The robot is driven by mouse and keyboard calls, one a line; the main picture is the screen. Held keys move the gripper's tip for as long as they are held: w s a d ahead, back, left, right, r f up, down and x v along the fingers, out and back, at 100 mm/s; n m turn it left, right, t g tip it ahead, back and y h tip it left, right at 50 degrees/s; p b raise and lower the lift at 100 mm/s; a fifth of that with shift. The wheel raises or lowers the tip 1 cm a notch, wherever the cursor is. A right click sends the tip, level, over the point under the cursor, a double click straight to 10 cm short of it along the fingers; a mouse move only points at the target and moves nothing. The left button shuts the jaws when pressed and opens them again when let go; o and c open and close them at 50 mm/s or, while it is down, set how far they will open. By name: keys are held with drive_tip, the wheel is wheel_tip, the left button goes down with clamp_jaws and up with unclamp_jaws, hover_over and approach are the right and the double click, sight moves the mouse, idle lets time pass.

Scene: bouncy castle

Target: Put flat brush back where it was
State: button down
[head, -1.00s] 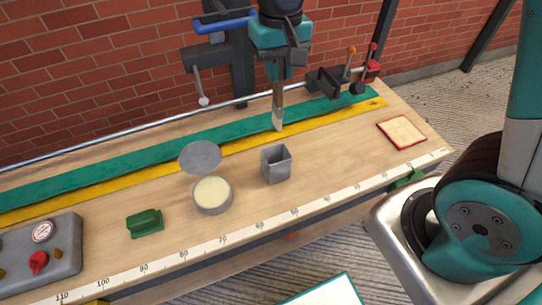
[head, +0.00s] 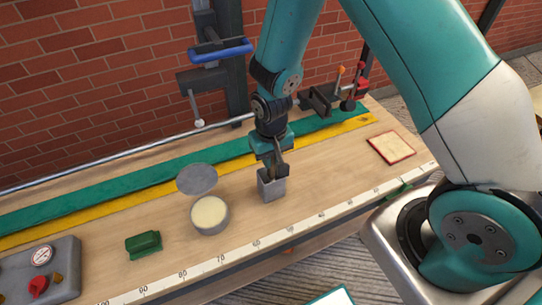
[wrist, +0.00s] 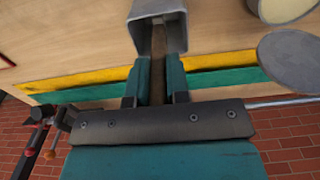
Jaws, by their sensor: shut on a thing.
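My gripper (head: 275,165) is shut on the flat brush, just above the grey square cup (head: 271,191) on the workbench. In the wrist view the brush (wrist: 157,82) runs between the two fingers (wrist: 155,75). Its far end reaches into the mouth of the cup (wrist: 158,11). In the head view the brush is mostly hidden by the gripper and the cup. I cannot tell whether its tip touches the cup's bottom.
Left of the cup stand a round tin (head: 209,216) with cream-coloured contents and a grey lid (head: 197,180). A green block (head: 143,245) and control box (head: 40,273) are further left. A red-edged square (head: 391,148) lies right. A blue-handled clamp (head: 221,51) stands behind.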

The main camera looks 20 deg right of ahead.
drive_tip(key=shift+f, duration=0.25)
drive_tip(key=shift+f, duration=0.2)
drive_tip(key=c, duration=1.1)
unclamp_jaws()
drive_tip(key=shift+r, duration=0.1)
